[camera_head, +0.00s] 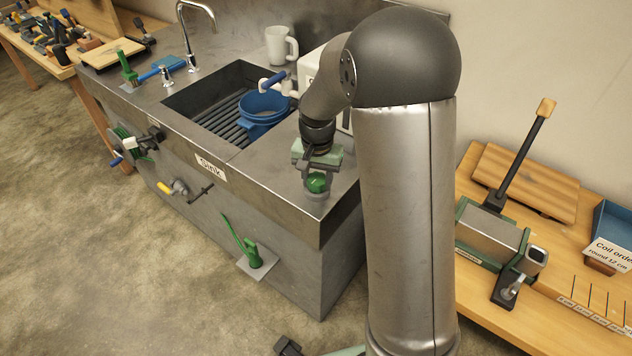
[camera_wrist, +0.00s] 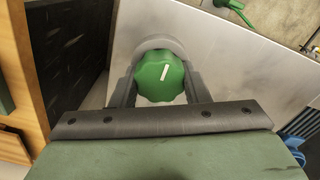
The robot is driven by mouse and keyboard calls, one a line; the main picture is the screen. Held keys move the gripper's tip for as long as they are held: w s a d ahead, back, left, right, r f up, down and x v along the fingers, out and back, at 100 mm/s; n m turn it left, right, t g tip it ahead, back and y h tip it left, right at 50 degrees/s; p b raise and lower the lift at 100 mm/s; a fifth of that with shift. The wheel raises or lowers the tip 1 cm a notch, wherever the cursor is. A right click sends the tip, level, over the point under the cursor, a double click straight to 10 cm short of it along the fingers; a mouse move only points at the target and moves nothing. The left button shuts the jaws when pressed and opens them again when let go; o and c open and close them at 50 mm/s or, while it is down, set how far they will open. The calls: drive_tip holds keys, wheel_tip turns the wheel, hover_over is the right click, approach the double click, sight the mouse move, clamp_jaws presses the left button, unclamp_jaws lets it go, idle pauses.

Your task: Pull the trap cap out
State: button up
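A green lobed cap with a white line (camera_wrist: 160,76), which looks like the trap cap, sits on a round grey base (camera_wrist: 161,47). In the head view the cap (camera_head: 317,183) is at the right end of the sink's steel counter. My gripper (camera_head: 316,172) is right at it, pointing down. In the wrist view the two grey fingers of my gripper (camera_wrist: 160,82) stand on either side of the cap, very near its edges. I cannot tell whether they press on it. The cap looks seated on its base.
The sink basin (camera_head: 215,105) holds a blue pot (camera_head: 263,108). A faucet (camera_head: 196,30) and a white mug (camera_head: 281,45) stand behind it. A valve with a yellow handle (camera_head: 172,188) sticks out of the front. A wooden workbench (camera_head: 545,255) is at right.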

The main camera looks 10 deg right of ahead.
sight(317, 178)
clamp_jaws()
drive_tip(key=shift+r+p, duration=0.45)
drive_tip(key=shift+r, duration=0.25)
drive_tip(key=shift+r+p, duration=1.55)
drive_tip(key=shift+r, duration=0.75)
